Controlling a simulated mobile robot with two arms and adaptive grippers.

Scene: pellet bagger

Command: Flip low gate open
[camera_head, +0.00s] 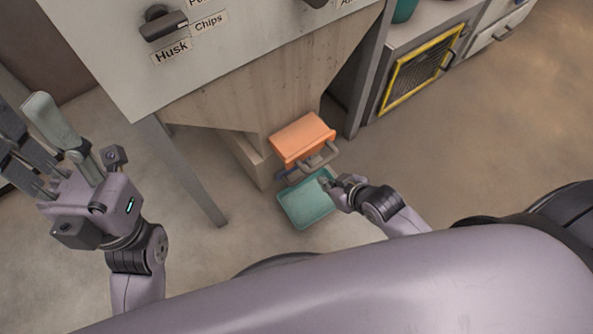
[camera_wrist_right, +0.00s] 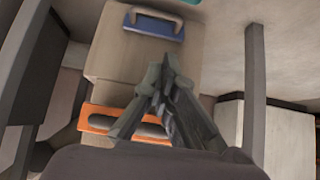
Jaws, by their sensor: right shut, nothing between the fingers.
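Under the machine's hopper a chute carries an orange gate (camera_head: 303,137) with a grey handle, and a blue gate (camera_head: 290,174) sits lower, just beneath it. In the right wrist view the blue gate (camera_wrist_right: 152,27) with its pale handle is at the top and the orange gate (camera_wrist_right: 98,122) is at the lower left, partly behind my fingers. My right gripper (camera_head: 326,182) is shut and empty, close to the blue gate; it also shows in the right wrist view (camera_wrist_right: 160,72). Contact cannot be told. My left gripper (camera_head: 30,135) is open and empty, far left.
A teal tray (camera_head: 306,203) lies on the floor below the gates. A machine leg (camera_head: 185,172) stands to the left. The panel above has a dark knob (camera_head: 162,23) with labels. A cabinet with a yellow-framed grille (camera_head: 420,70) is at the right. The floor on the right is clear.

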